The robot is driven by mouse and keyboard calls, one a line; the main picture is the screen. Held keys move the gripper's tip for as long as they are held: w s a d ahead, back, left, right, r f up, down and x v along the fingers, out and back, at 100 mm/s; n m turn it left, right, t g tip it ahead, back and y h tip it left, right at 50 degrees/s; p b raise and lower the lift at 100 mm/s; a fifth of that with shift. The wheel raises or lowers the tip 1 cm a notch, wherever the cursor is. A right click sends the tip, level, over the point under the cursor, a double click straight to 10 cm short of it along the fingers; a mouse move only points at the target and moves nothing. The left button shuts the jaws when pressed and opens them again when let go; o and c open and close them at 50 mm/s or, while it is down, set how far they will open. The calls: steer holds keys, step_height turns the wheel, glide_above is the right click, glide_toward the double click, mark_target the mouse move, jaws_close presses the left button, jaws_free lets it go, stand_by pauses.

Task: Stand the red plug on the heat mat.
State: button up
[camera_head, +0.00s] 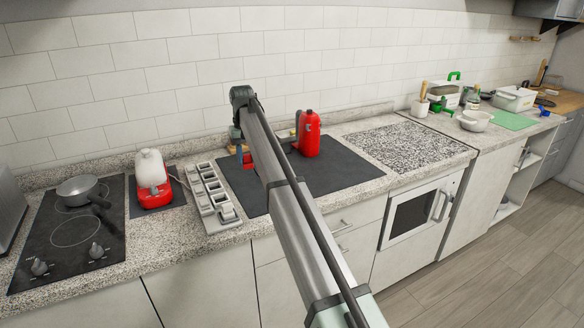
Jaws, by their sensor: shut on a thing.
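My gripper (239,148) points down over the left part of a large dark mat (345,168), partly hidden behind my own arm. It is shut on a small red thing (248,159), which I take to be the red plug. Only part of this red thing shows, low beside the arm. I cannot tell whether it touches the mat or stands upright. The large dark mat lies flat on the counter and may be the heat mat. A smaller dark mat (180,193) lies further left.
A grey tray with several compartments (220,222) lies left of that mat. A red and white dispenser (152,178) stands on the smaller mat. A hob with a pan (80,189) is far left. The large mat's right part is clear.

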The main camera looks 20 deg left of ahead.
steer(key=shift+n, duration=0.7)
steer(key=shift+s+d+f, duration=0.45)
steer(key=shift+d+f, duration=0.1)
steer(key=shift+f, duration=1.05)
steer(key=shift+s+d+f, duration=0.5)
steer(key=shift+d+f, duration=0.1)
steer(key=shift+f, duration=1.05)
steer(key=shift+s+d+f, duration=0.45)
steer(key=shift+d+f, duration=0.1)
steer(key=shift+f, duration=1.05)
steer(key=shift+f, duration=0.1)
steer(key=o, duration=1)
steer(key=shift+o, duration=0.2)
step_height(320, 180, up, 12)
